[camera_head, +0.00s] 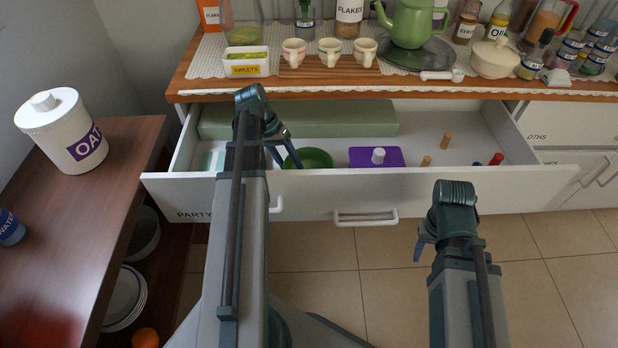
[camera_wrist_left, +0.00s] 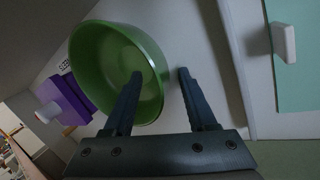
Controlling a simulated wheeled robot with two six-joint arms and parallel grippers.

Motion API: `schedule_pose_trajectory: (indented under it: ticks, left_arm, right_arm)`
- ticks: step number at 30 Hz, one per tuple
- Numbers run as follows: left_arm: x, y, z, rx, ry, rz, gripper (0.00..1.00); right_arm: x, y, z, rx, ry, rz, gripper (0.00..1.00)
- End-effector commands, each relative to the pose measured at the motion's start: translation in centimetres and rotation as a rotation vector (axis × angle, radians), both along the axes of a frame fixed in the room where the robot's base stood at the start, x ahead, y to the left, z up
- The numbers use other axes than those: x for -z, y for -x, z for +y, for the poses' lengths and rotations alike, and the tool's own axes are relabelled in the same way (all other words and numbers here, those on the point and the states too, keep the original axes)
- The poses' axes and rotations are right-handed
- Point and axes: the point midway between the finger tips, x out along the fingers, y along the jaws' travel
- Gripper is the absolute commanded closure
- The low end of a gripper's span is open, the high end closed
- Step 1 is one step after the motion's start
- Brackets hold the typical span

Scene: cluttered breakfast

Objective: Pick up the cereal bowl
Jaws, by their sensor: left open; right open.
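The green cereal bowl (camera_head: 313,158) sits in the open drawer, left of the middle, partly hidden by the drawer front. It also shows in the left wrist view (camera_wrist_left: 105,65), where I look into its hollow. My left gripper (camera_head: 287,163) is open at the bowl's left side. In the left wrist view (camera_wrist_left: 160,73) one finger overlaps the bowl and the other is outside it, with the rim between them in the picture. I cannot tell whether a finger touches it. My right gripper (camera_head: 420,252) is open and empty in front of the drawer.
The drawer (camera_head: 430,182) also holds a purple box (camera_head: 360,158) with a white knob, several small pegs and a pale green block (camera_head: 300,118). The counter above is crowded, with a green kettle (camera_head: 410,22) and three cups. A brown side table (camera_head: 70,230) stands left.

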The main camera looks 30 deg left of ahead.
Motion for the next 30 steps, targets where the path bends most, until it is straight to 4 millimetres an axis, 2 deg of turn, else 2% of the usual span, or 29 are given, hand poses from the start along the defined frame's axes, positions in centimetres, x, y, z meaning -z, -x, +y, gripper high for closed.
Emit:
schedule_pose_trajectory:
  ticks: [1,8,15,18,30]
  left_arm:
    - [0.49,0.00,-0.15,0.000,0.000,0.000,0.43]
    - [0.27,-0.04,-0.17,0.000,0.000,0.000,0.43]
    - [0.27,-0.03,-0.15,0.000,0.000,0.000,0.86]
    - [0.28,-0.01,-0.16,0.000,0.000,0.000,1.00]
    - [0.29,-0.01,-0.15,0.000,-0.001,0.000,1.00]
  right_arm:
    - [0.48,0.00,-0.01,0.000,0.000,0.000,0.50]
    - [0.27,-0.01,0.00,0.000,0.000,0.000,0.50]
    - [0.27,-0.01,0.00,0.000,0.000,0.000,0.50]
    - [0.28,-0.01,-0.01,0.000,0.000,0.000,0.50]
    - [0.28,-0.01,-0.01,0.000,0.000,0.000,0.50]
